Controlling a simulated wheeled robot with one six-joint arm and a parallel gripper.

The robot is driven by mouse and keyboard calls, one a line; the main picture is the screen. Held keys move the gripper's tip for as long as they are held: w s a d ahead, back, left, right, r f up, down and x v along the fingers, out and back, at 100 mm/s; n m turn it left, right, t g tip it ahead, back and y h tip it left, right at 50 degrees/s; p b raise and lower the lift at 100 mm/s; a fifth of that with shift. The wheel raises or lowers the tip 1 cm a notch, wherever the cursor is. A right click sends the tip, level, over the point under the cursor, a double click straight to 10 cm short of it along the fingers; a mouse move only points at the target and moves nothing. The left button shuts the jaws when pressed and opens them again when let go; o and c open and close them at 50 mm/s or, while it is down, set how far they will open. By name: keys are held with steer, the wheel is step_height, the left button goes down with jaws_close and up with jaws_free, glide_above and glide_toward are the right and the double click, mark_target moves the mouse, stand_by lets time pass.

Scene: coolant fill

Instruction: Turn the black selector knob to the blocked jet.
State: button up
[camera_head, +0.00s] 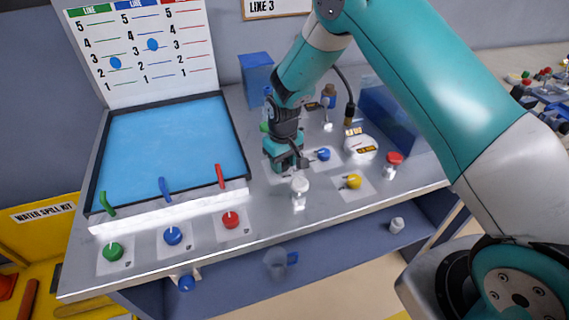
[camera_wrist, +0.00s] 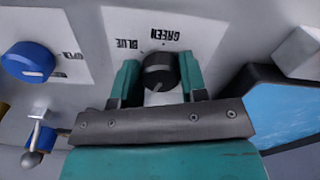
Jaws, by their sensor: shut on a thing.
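The black selector knob (camera_wrist: 160,70) stands on a white plate (camera_wrist: 205,22) in the wrist view. My gripper (camera_wrist: 160,78) is shut on it, one teal finger on each side. "BLUE" and "GREEN" labels show upside down beyond the knob; the near part of the plate is hidden by my gripper. A small pale mark shows on the knob, but I cannot tell which label it points to. In the head view my gripper (camera_head: 285,158) is down at the bench and hides the knob. Green (camera_head: 107,203), blue (camera_head: 164,189) and red (camera_head: 220,176) jets stand along the tank's front edge; I cannot tell which is blocked.
The blue tank (camera_head: 170,140) lies left of my gripper. Green (camera_head: 113,251), blue (camera_head: 172,236) and red (camera_head: 230,219) knobs line the bench front. A white-topped valve (camera_head: 299,188), a yellow knob (camera_head: 353,181) and a blue knob (camera_head: 323,154) stand close to my gripper.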

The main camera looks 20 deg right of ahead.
mark_target(283, 162)
steer(key=m+b, duration=0.1)
steer(key=m, duration=0.3)
steer(key=shift+a+m+b, duration=0.1)
steer(key=shift+m+b, duration=0.55)
steer(key=shift+m, duration=1.55)
steer(key=shift+w, duration=0.1)
steer(key=o, duration=0.9)
steer(key=shift+r, duration=0.1)
step_height(283, 162, up, 17)
steer(key=shift+r+b, duration=0.15)
steer(key=shift+b, duration=1.1)
